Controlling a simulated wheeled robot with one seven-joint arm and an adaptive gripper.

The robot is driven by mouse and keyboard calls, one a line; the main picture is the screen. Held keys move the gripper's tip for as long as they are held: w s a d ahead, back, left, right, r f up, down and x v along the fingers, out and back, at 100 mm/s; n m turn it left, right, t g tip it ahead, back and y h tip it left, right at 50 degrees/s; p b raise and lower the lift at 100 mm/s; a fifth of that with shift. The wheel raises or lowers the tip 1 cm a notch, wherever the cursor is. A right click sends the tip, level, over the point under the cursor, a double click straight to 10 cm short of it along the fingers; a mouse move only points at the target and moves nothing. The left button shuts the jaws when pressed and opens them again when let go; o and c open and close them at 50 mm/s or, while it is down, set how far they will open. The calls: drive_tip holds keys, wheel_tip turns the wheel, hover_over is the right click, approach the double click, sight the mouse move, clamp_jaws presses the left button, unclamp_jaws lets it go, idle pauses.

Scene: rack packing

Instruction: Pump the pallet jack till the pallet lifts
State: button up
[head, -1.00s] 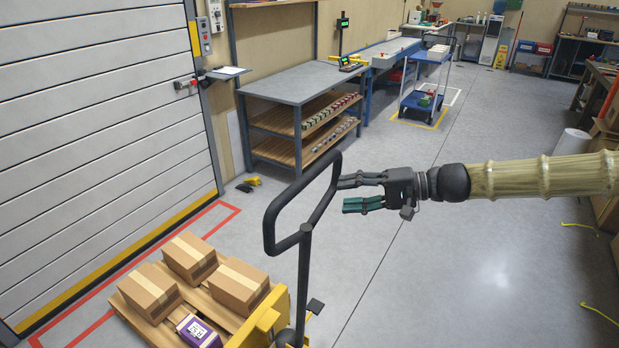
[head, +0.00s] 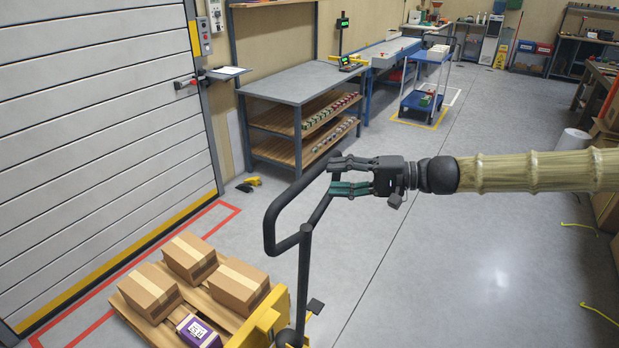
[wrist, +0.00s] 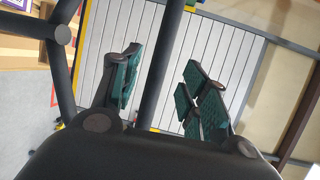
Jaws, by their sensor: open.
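The pallet jack's black loop handle (head: 270,222) stands upright in the head view, on a dark shaft (head: 303,285) above the yellow jack body (head: 262,325). My gripper (head: 335,178) is open at the upper right part of the loop, its fingers overlapping the bar in the picture. In the wrist view the handle bar (wrist: 163,65) runs between my open fingers (wrist: 160,95), with space on both sides. The wooden pallet (head: 222,313) is at the lower left with several cardboard boxes (head: 238,285) and a purple box (head: 199,331). The forks under it are hidden.
A shuttered door (head: 90,130) is on the left, with red floor lines (head: 225,222) before it. A grey workbench (head: 300,82) with shelves stands behind the handle. A blue cart (head: 424,100) is farther back. The floor (head: 470,270) right of the jack is clear.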

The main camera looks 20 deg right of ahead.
sight(315, 178)
drive_tip(key=shift+p+x, duration=0.35)
drive_tip(key=shift+x, duration=3.1)
clamp_jaws()
